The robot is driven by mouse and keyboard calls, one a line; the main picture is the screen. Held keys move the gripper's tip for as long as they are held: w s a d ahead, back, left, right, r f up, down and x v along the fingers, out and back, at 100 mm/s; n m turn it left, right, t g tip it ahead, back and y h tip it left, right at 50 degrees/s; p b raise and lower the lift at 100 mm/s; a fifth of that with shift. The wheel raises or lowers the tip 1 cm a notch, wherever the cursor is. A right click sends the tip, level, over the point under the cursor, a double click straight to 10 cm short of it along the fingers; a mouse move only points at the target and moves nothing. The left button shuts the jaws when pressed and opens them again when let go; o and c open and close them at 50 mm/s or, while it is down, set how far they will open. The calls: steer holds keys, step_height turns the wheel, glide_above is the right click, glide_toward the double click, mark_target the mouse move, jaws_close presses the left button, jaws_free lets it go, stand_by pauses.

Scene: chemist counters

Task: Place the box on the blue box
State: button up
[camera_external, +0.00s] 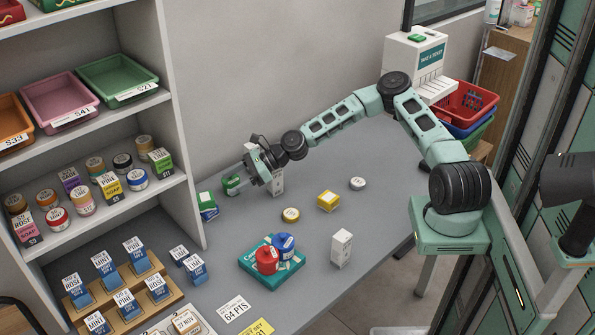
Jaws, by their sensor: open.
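My gripper (240,179) is at the arm's far end, low over the grey counter beside the shelf unit. It points left and its jaws are open. A small green item (232,186) shows at the fingertips; I cannot tell whether the fingers touch it. Just left of it, a blue box (208,214) with a white label lies on the counter. A green box (205,198) appears to rest on top of it.
A teal box (258,272) bears a red jar (267,261) and a blue jar (284,246). The shelf side panel (185,120) rises close left of the gripper.

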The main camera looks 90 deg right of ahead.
steer(key=shift+v, duration=1.1)
steer(key=s+a+r+n+g+h+b, duration=0.1)
steer(key=s+a+n+g, duration=0.25)
steer(key=a+n, duration=1.05)
steer(key=s+a+n+g+h, duration=0.15)
steer(key=a+n+g, duration=0.25)
steer(key=a+n, duration=0.9)
steer(key=s+a+r+n+g, duration=0.1)
steer(key=s+a+r+n, duration=0.2)
steer(key=s, duration=0.8)
steer(key=s+a+r+n+g+h+p, duration=0.1)
steer(key=s+a+r+n+g, duration=0.1)
steer(key=s, duration=0.9)
steer(key=s+a+r+n+g+h+p, duration=0.1)
steer(key=s+a+r+n, duration=0.3)
steer(key=s, duration=0.8)
steer(key=a+n+g, duration=0.1)
steer(key=a+n, duration=0.1)
steer(key=n, duration=0.1)
steer(key=shift+a, duration=0.3)
